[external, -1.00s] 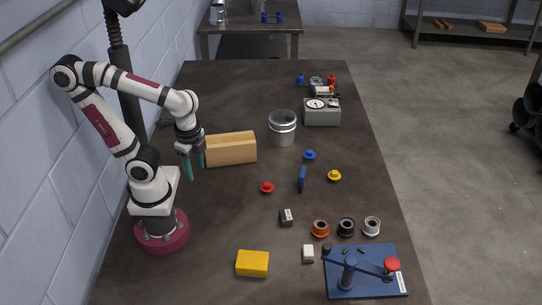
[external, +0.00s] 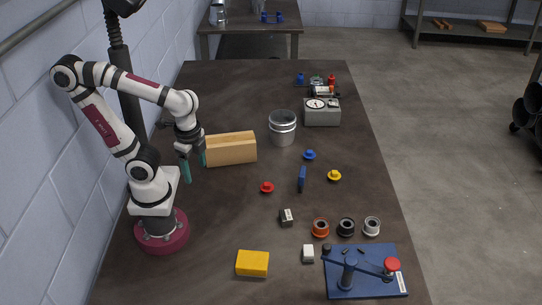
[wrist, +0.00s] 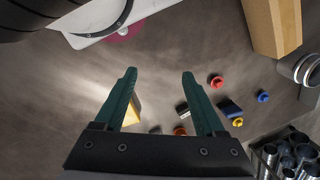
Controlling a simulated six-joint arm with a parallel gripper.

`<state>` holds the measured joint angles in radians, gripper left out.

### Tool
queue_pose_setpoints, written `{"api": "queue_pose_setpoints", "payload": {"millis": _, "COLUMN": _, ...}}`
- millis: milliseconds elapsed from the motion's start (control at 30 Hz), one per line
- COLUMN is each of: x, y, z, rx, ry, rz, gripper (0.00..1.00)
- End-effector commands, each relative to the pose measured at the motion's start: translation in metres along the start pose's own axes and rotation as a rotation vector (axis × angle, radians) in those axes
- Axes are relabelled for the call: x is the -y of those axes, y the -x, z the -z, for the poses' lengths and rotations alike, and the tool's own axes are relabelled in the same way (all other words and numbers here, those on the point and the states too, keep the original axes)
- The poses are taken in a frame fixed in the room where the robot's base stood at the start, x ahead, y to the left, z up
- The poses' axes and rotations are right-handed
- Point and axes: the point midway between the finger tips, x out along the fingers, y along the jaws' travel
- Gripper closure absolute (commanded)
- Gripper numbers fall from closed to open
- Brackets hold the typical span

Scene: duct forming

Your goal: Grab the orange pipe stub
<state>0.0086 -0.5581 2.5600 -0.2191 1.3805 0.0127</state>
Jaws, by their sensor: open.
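The orange pipe stub (external: 321,228) stands on the table at the front right, first in a row with a black stub (external: 346,227) and a white stub (external: 372,226). In the wrist view, a small orange piece (wrist: 180,131) shows low between the fingers, partly hidden by the gripper body. My gripper (external: 194,170) is high at the left of the table, near the wooden block and far from the orange stub. Its two green fingers are apart with nothing between them, as the wrist view also shows (wrist: 160,75).
A blue fixture plate (external: 340,289) with a red knob lies in front of the stubs. The wooden block (external: 231,149) and metal can (external: 282,128) stand farther back.

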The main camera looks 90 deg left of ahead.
Motion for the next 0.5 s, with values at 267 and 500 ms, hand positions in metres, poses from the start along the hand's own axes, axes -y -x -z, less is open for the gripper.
{"api": "queue_pose_setpoints", "payload": {"millis": 267, "x": -0.009, "y": -0.002, "z": 0.029, "rx": 0.059, "ry": 0.274, "rz": -0.213, "gripper": 0.28}}
{"api": "queue_pose_setpoints", "payload": {"millis": 500, "x": 0.046, "y": -0.047, "z": 0.162, "rx": 0.273, "ry": 1.319, "rz": -0.952, "gripper": 0.28}}
